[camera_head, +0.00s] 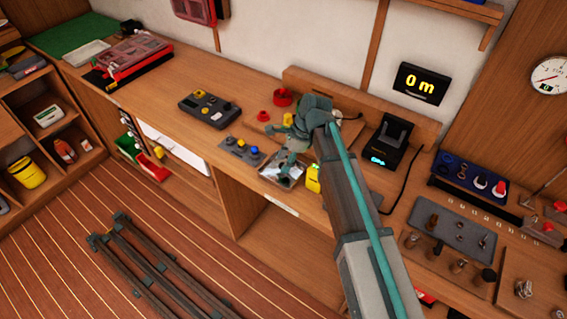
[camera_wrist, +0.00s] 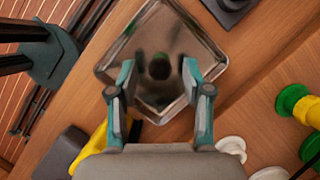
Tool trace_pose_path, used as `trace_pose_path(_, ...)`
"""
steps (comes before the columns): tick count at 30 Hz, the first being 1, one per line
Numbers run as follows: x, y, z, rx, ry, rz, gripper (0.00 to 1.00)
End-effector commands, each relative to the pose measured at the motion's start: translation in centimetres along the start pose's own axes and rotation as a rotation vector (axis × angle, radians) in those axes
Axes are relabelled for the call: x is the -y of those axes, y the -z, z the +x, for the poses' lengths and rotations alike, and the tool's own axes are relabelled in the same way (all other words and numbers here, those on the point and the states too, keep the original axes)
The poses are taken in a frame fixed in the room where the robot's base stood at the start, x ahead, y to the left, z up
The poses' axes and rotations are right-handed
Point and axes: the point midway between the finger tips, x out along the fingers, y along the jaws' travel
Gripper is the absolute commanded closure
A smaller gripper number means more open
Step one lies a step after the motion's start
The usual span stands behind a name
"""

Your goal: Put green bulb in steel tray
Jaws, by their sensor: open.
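The steel tray (camera_wrist: 205,28) is a shiny shallow square pan under my gripper in the wrist view. In the head view the tray (camera_head: 268,178) is on the bench, partly hidden by my arm. My gripper (camera_wrist: 158,72) is open above it, its teal fingers wide apart; it also shows in the head view (camera_head: 290,163). A dark round shape (camera_wrist: 160,67) shows in the tray between the fingertips. I cannot tell whether it is the green bulb or a reflection. A green and yellow piece (camera_wrist: 292,98) stands outside the tray at the right.
A yellow item (camera_head: 313,179) is beside the tray, and white round pieces (camera_wrist: 231,147) lie nearby. A button panel (camera_head: 242,151) and a black device (camera_head: 390,140) flank the area. The bench's front edge is close to the tray.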

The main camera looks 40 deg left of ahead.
Motion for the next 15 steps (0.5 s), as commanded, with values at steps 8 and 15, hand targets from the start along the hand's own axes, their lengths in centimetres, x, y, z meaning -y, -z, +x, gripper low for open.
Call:
trace_pose_path(8, 0.1, 0.1, -4.4, 0.000, 0.004, 0.001, 0.50)
trace_pose_path(15, 0.1, 0.1, -8.3, 0.000, 0.003, 0.001, 0.50)
